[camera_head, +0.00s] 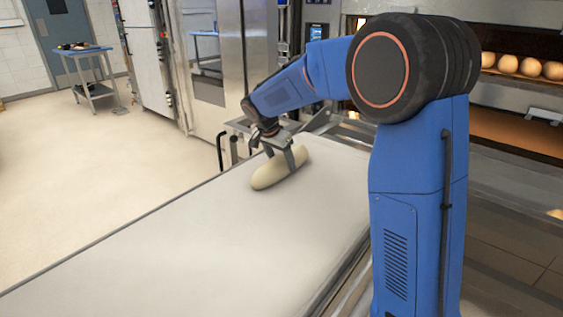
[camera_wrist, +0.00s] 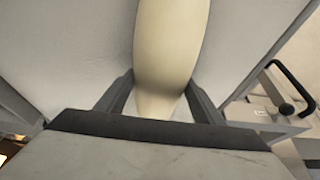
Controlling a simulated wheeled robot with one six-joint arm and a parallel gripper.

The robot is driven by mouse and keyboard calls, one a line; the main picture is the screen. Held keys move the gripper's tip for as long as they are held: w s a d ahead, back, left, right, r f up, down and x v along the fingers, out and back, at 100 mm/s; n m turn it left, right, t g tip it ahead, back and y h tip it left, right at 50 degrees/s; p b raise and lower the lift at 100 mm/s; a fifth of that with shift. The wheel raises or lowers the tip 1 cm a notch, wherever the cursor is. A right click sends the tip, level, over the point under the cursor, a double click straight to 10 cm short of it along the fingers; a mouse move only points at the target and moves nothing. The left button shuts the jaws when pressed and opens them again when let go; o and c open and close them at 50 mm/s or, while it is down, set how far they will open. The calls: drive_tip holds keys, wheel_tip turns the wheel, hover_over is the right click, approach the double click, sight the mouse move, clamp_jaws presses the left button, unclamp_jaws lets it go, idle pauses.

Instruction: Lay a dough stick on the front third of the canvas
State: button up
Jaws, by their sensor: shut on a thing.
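A pale, smooth dough stick (camera_head: 279,168) with rounded ends is at the far end of the long whitish canvas (camera_head: 190,240). My gripper (camera_head: 283,158) is shut on it, with one finger on each side of its middle. In the wrist view the dough stick (camera_wrist: 170,45) runs up the picture between the two fingers of my gripper (camera_wrist: 162,95), and the canvas (camera_wrist: 70,40) lies behind it. The stick's underside is hidden, so I cannot tell whether it touches the canvas. No other dough stick shows on the canvas.
The deck oven (camera_head: 525,95) at right holds several round loaves (camera_head: 529,67) on its upper deck. A black handle (camera_wrist: 294,82) stands beside the canvas's far end. A blue-topped cart (camera_head: 84,52) stands far left. The floor (camera_head: 90,150) left of the canvas is clear.

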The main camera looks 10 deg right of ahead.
drive_tip(key=o, duration=1.4)
drive_tip(key=shift+o, duration=0.2)
drive_tip(key=v, duration=1.2)
drive_tip(key=shift+d+r, duration=0.1)
